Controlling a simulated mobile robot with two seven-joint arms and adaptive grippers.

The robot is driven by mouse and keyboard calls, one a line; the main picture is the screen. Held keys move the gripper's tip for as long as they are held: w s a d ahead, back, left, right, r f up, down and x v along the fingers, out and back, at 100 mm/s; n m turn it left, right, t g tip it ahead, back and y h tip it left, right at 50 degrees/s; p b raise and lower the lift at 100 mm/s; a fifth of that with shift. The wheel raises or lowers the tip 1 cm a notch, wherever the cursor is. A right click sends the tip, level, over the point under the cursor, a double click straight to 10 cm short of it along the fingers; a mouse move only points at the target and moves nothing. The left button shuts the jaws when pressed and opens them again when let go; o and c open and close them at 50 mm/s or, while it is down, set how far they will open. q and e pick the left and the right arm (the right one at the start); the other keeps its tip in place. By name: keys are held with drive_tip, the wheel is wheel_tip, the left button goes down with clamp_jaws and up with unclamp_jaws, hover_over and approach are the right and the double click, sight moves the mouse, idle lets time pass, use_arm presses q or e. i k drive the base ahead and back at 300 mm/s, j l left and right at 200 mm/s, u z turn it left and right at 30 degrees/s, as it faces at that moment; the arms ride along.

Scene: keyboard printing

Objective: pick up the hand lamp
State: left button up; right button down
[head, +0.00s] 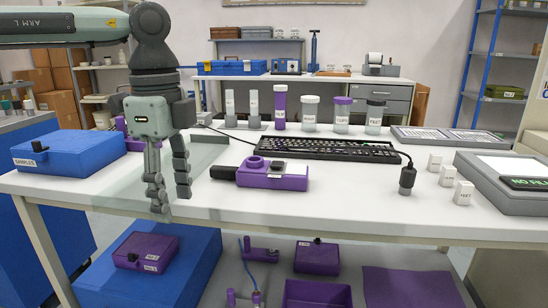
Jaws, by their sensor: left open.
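A purple block-shaped device (272,176) with a black grip at its left end lies on the white table. It looks like the hand lamp, but its label is too small to read. My right gripper is not in view.
A black keyboard (325,149) lies behind the device, its cable ending in a dark plug-like piece (407,180). Labelled jars (311,114) stand behind the keyboard. White key blocks (447,175) and a grey tray (487,186) are right. A blue box (66,153) is left. The front middle is clear.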

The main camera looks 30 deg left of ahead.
sight(255, 172)
drive_tip(key=i+j, duration=0.2)
drive_tip(key=i, duration=0.2)
drive_tip(key=i+j, duration=0.2)
drive_tip(key=i, duration=0.25)
